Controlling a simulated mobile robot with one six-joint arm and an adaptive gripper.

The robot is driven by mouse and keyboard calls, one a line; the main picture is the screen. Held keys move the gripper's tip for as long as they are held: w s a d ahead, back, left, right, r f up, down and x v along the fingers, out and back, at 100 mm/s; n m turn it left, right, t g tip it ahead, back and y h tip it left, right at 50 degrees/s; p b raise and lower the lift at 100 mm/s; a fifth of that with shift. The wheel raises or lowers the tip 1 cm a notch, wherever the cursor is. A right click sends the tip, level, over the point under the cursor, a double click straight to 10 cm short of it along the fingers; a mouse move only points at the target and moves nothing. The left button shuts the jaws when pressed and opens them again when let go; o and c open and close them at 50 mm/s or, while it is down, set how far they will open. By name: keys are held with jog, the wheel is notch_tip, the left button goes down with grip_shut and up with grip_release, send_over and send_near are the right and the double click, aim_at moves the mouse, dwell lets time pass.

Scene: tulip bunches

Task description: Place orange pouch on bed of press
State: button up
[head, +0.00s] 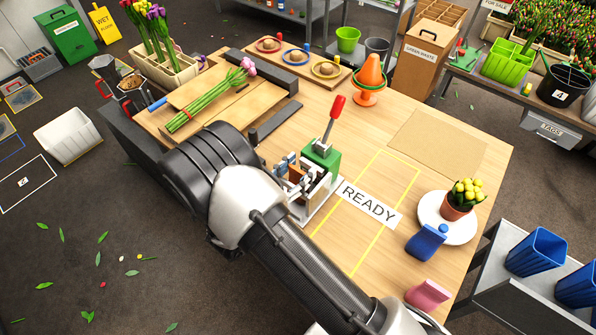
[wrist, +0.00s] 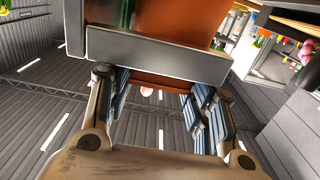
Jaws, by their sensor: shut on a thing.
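My gripper (head: 287,168) reaches from the left into the press (head: 322,157), which has a green head, a red lever and a pale frame. Its blue ribbed pads also show in the wrist view (wrist: 162,105). Between them is the brown-orange pouch (head: 297,173), which the jaws are shut on. In the wrist view the pouch (wrist: 180,18) fills the top, partly hidden by a grey bar (wrist: 155,52). The press bed is mostly hidden by my gripper and the frame; I cannot tell whether the pouch touches it.
A yellow-outlined area with a READY sign (head: 369,204) lies right of the press. A tulip bunch (head: 210,97) lies on boards behind it. An orange cone (head: 371,72), a potted plant (head: 462,196) and blue (head: 427,242) and pink (head: 428,294) objects stand on the table.

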jog(key=shift+f, duration=0.1)
jog(key=o, duration=1.5)
jog(key=shift+o, duration=0.2)
